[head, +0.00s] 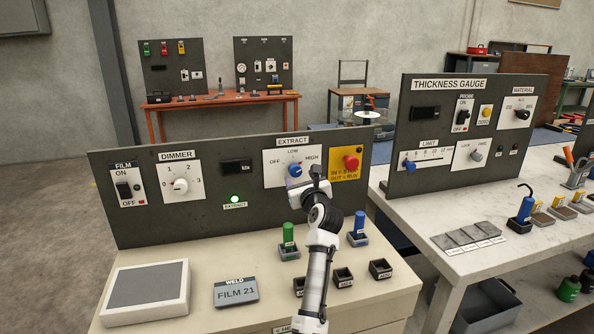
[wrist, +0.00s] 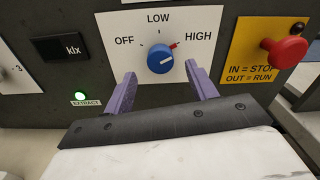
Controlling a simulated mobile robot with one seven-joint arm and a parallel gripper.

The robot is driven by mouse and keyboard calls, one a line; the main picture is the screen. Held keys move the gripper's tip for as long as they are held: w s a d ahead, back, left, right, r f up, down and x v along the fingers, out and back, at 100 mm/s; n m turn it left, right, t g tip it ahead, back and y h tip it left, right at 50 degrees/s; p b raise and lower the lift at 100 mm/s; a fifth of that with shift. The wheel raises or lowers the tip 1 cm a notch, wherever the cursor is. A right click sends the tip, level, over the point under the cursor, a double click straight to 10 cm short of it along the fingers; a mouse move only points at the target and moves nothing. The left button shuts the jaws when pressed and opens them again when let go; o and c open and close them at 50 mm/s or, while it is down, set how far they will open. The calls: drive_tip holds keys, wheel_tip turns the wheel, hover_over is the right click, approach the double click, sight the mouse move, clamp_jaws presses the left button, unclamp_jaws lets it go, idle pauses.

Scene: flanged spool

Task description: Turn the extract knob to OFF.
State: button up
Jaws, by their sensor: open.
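The extract knob (wrist: 160,59) is round and blue, on a white plate marked OFF, LOW and HIGH. In the head view the knob (head: 295,170) is partly behind my gripper (head: 303,187). In the wrist view my gripper (wrist: 161,72) is open and empty, with one purple finger low on each side of the knob. The fingers appear apart from it. The green EXTRACT lamp (wrist: 80,96) is lit.
A red stop button (head: 351,162) on a yellow plate is close to the right of the knob. A dark display (head: 237,167) and the dimmer knob (head: 180,185) are to the left. Green (head: 288,234) and blue (head: 360,222) handled pieces stand on the bench below.

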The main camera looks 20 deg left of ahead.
sight(296, 172)
drive_tip(key=shift+p+x, duration=0.3)
drive_tip(key=shift+x, duration=2.2)
drive_tip(key=c, duration=1)
